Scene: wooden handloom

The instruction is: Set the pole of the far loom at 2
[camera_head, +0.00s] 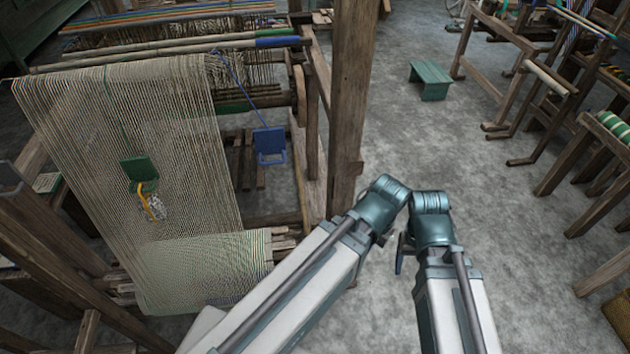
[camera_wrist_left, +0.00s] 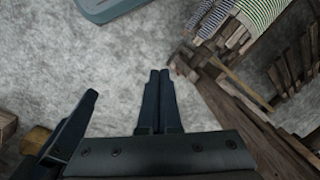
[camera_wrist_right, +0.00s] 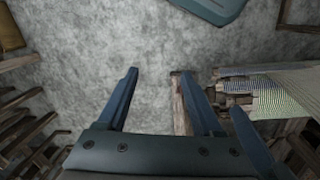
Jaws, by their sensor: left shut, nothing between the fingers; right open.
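A large wooden loom (camera_head: 345,90) with a sheet of striped warp threads (camera_head: 120,130) stands at the left in the head view. A long pole with a blue end (camera_head: 278,42) lies across its top. More looms stand at the upper right, one with a pale roller (camera_head: 547,78). I cannot tell which is the far loom, and no number 2 is readable. My right gripper (camera_head: 402,250) is mostly hidden by its wrist; the right wrist view shows it open and empty (camera_wrist_right: 162,85). My left gripper (camera_wrist_left: 160,80) is shut and empty over the floor. Both are apart from the looms.
A green stool (camera_head: 430,78) stands on the floor beyond my arms. A blue tag (camera_head: 269,145) and a green tag (camera_head: 139,169) hang at the left loom. A green-striped roll (camera_head: 615,125) is at the right. The grey floor (camera_head: 480,165) between is clear.

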